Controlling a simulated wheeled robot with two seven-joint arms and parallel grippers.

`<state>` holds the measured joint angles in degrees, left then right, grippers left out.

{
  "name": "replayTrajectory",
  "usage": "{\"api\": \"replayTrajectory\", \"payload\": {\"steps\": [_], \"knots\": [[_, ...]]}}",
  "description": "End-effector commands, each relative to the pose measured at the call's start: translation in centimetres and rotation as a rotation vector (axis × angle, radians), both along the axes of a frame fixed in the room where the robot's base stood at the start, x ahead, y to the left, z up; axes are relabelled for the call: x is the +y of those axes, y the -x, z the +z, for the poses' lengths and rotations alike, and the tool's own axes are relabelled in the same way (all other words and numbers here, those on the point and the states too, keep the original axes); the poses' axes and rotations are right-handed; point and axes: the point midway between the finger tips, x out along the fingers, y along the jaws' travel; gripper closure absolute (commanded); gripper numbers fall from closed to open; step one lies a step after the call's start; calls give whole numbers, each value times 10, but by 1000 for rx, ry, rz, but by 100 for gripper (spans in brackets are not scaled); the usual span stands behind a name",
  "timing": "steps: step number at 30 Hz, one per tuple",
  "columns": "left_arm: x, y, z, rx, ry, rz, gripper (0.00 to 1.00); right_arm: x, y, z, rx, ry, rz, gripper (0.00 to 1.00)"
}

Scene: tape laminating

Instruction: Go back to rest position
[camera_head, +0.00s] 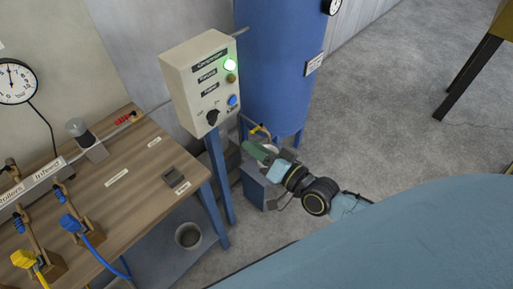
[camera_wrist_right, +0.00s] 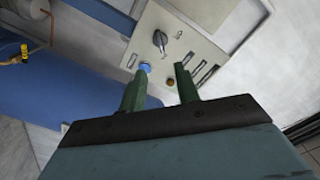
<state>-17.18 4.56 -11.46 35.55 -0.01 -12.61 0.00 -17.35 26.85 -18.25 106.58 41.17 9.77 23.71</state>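My right gripper (camera_head: 256,149) is below and to the right of the beige control box (camera_head: 186,68) in the head view. In the right wrist view its two green fingers (camera_wrist_right: 160,88) are apart with nothing between them. The box also shows beyond the fingertips in the wrist view (camera_wrist_right: 207,51). No contact between the fingers and the box is visible. My left gripper is not in view.
A blue tank (camera_head: 282,70) stands behind the right gripper. Floor (camera_head: 400,120) at right is open.

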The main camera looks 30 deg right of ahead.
Motion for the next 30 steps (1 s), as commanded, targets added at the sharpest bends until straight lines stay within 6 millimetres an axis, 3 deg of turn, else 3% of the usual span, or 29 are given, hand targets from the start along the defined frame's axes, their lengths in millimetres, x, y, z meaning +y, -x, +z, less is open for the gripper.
{"api": "replayTrajectory", "payload": {"steps": [12, 16, 20, 23, 26, 30], "knots": [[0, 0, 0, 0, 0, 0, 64, 0, 0, 0, 1, 0, 0, 68], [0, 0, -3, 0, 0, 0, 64, -4, 0, -22, 30, 38, -11, 68], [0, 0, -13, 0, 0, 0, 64, -16, 7, -90, 130, 163, -35, 68], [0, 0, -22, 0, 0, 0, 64, -29, 23, -163, 248, 301, -45, 68], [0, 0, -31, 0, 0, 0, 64, -41, 51, -235, 376, 435, -34, 68], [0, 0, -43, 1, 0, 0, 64, -53, 105, -327, 566, 610, 18, 68]]}}
